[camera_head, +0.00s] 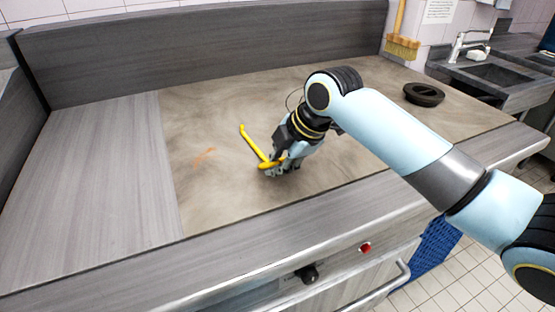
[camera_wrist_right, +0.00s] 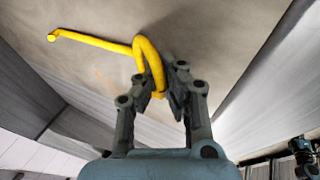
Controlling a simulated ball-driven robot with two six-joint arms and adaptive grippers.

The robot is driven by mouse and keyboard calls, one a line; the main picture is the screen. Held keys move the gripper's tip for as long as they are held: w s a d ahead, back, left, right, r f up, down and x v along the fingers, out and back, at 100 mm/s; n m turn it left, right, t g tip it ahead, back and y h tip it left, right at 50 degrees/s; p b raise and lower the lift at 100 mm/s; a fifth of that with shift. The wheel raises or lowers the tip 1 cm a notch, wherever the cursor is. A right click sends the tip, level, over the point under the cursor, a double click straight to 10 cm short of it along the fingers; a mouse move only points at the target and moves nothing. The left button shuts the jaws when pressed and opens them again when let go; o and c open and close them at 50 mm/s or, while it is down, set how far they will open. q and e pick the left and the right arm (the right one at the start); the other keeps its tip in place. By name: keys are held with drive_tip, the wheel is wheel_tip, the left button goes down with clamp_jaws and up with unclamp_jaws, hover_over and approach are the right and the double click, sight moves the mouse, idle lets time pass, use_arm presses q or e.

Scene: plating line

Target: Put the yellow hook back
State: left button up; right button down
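The yellow hook (camera_head: 252,144) is a bent rod over the brown-grey worktop, with a long straight arm and a curved end. My right gripper (camera_head: 277,170) is at the curved end, low over the worktop. In the right wrist view the hook (camera_wrist_right: 98,42) runs off to the upper left, and its curved end passes between the fingers of my right gripper (camera_wrist_right: 161,92), which look closed in on it. Whether the hook touches the worktop is unclear. My left gripper is not in view.
The worktop (camera_head: 215,115) is mostly clear, with an orange smear (camera_head: 204,156) left of the hook. A dark round object (camera_head: 423,94) lies at its right. A raised grey back panel (camera_head: 200,45) closes the rear. A brush (camera_head: 402,46) hangs on the wall near the sink (camera_head: 497,74).

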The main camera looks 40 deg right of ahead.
drive_tip(key=c, duration=1.4)
unclamp_jaws()
drive_tip(key=shift+r, duration=0.1)
drive_tip(key=v, duration=1.2)
drive_tip(key=shift+s, duration=0.15)
